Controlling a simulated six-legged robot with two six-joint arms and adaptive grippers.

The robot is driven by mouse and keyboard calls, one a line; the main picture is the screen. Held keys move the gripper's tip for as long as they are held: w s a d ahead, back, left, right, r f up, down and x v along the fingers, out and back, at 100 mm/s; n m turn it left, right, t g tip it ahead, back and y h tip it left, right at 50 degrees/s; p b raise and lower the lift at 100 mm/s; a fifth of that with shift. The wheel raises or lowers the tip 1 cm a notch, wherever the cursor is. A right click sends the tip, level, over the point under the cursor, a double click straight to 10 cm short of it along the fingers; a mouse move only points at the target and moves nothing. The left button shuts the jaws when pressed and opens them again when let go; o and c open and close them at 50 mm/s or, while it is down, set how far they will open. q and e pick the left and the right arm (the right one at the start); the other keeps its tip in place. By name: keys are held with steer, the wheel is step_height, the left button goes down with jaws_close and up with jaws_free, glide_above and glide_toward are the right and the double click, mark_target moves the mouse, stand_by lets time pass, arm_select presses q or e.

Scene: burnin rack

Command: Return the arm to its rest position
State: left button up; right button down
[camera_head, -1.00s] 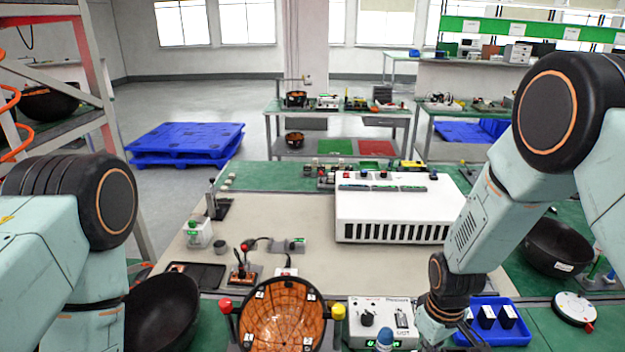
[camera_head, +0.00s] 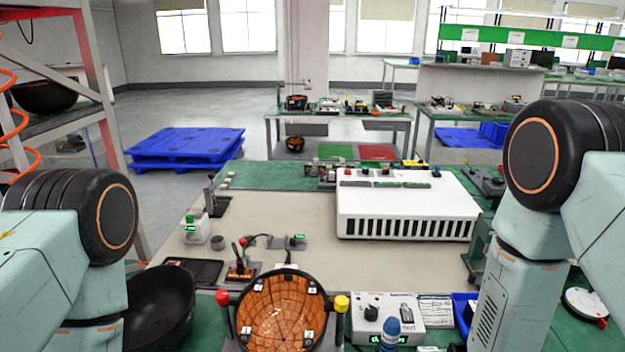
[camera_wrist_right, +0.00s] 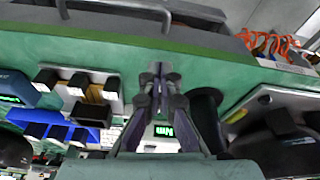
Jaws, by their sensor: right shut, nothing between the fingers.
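My right arm (camera_head: 540,190) stands at the right of the head view, folded, with its lower link near the front right of the bench. Its gripper is out of the head view. In the right wrist view, my right gripper (camera_wrist_right: 157,75) is shut and empty, its fingertips together over the green surface (camera_wrist_right: 205,75). My left arm (camera_head: 75,240) is at the left edge of the head view, and its gripper is not in view.
An orange-brown bowl (camera_head: 280,312) sits in a fixture between red and yellow knobs. A white control box (camera_head: 388,313) stands beside it, and a large white vented unit (camera_head: 405,207) behind. A black bowl (camera_head: 160,308) is beside my left arm. The bench middle (camera_head: 285,220) is partly clear.

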steer(key=s+f+m+g+b, duration=0.1)
steer(key=s+f+g+b, duration=0.1)
steer(key=s+f+b, duration=1.2)
steer(key=s+f, duration=0.4)
steer(key=s, duration=0.2)
steer(key=shift+s+g+b, duration=0.25)
steer(key=shift+g+b, duration=0.05)
steer(key=shift+g, duration=0.1)
